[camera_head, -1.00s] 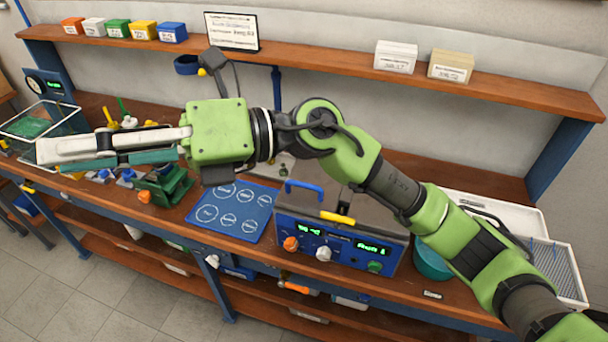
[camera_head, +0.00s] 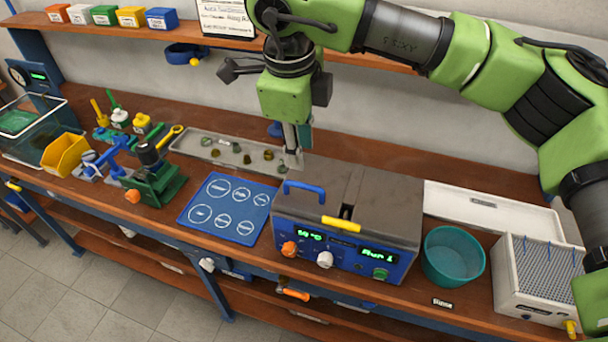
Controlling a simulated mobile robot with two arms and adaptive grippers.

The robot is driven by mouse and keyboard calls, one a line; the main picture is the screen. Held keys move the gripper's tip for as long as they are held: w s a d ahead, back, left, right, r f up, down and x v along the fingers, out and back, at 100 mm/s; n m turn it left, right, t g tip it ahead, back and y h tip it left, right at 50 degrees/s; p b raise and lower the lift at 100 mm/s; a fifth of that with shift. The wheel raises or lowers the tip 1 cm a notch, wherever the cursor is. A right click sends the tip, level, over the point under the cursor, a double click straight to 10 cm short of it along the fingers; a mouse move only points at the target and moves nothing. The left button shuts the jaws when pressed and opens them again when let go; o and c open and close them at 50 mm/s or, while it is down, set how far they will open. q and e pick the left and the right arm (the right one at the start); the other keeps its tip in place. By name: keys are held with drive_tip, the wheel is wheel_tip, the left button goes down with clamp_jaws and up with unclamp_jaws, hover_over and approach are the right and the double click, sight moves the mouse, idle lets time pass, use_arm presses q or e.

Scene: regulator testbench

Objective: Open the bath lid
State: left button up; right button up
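The bath (camera_head: 335,249) is a blue box with green displays and knobs on its front, at the middle right of the bench. Its grey lid (camera_head: 375,200) lies flat and closed on top. A blue handle (camera_head: 304,187) arches at the lid's left side, and a yellow bar (camera_head: 341,224) sits at the front edge. My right gripper (camera_head: 296,158) points down behind the bath's back left corner, apart from the blue handle. Its fingers are seen nearly edge-on, so their opening is unclear. My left gripper is out of view.
A teal bowl (camera_head: 453,255) and a white rack (camera_head: 535,281) stand right of the bath. A white tray (camera_head: 490,208) lies behind them. A blue mat (camera_head: 228,208) lies to its left, and a metal tray with small parts (camera_head: 214,148) behind. A shelf (camera_head: 350,58) runs above.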

sight(305, 185)
drive_tip(key=p+x, duration=0.3)
drive_tip(key=x, duration=0.6)
drive_tip(key=shift+w+f+p, duration=0.1)
drive_tip(key=shift+f+p, duration=0.15)
drive_tip(key=shift+p, duration=0.05)
drive_tip(key=shift+w+f, duration=0.1)
drive_tip(key=shift+f, duration=0.55)
clamp_jaws()
